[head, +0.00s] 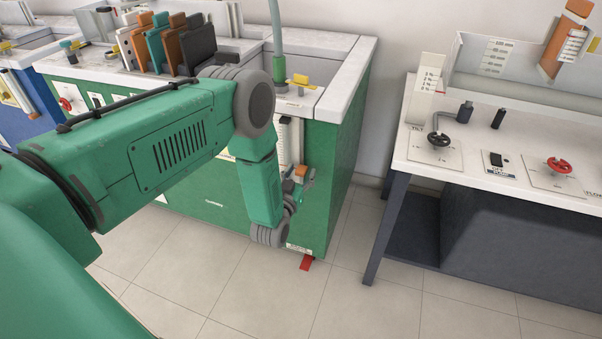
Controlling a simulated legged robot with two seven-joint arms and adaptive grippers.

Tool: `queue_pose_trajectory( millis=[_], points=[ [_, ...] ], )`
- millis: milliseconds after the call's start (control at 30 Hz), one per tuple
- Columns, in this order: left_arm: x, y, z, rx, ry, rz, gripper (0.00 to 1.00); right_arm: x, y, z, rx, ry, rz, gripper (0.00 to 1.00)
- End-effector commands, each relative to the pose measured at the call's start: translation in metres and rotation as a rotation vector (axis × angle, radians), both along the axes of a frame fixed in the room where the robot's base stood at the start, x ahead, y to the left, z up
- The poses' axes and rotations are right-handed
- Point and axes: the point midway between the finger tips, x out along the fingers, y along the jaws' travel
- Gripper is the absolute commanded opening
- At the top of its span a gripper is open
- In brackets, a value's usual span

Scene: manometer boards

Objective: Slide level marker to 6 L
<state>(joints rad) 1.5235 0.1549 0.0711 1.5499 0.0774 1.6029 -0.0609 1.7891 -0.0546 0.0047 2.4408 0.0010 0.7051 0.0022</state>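The level gauge (290,135) is a pale upright strip with scale marks on the front of the green bench, near its right corner. A small orange level marker (301,171) shows low on it. The scale figures are too small to read. My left arm reaches across from the left and bends down in front of the bench. My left gripper (299,188) is small and partly hidden behind my own wrist. It is at the marker, just below it in the picture. Whether its fingers are shut on the marker cannot be told. My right gripper is not in view.
The green bench (341,150) has a pale rim, upright coloured plates (160,45) and a green pipe (277,45). At right stands a white-topped table (470,180) with a black knob (438,141) and a red knob (559,165). The tiled floor between is clear.

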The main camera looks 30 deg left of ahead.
Motion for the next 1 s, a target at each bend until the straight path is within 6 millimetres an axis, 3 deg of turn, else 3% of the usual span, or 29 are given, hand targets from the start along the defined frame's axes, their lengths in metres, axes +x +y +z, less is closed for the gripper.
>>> queue_pose_trajectory(
  millis=[267, 700, 1000],
  points=[
    [-0.012, -0.003, 0.000, 0.000, 0.002, 0.000, 0.47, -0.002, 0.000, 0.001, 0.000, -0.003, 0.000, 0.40],
    [-0.097, -0.023, -0.002, -0.001, 0.005, -0.001, 0.47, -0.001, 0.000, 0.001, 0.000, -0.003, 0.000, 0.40],
    [-0.116, -0.028, -0.001, -0.001, 0.001, 0.000, 0.47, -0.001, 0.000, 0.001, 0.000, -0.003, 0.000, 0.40]
  ],
)
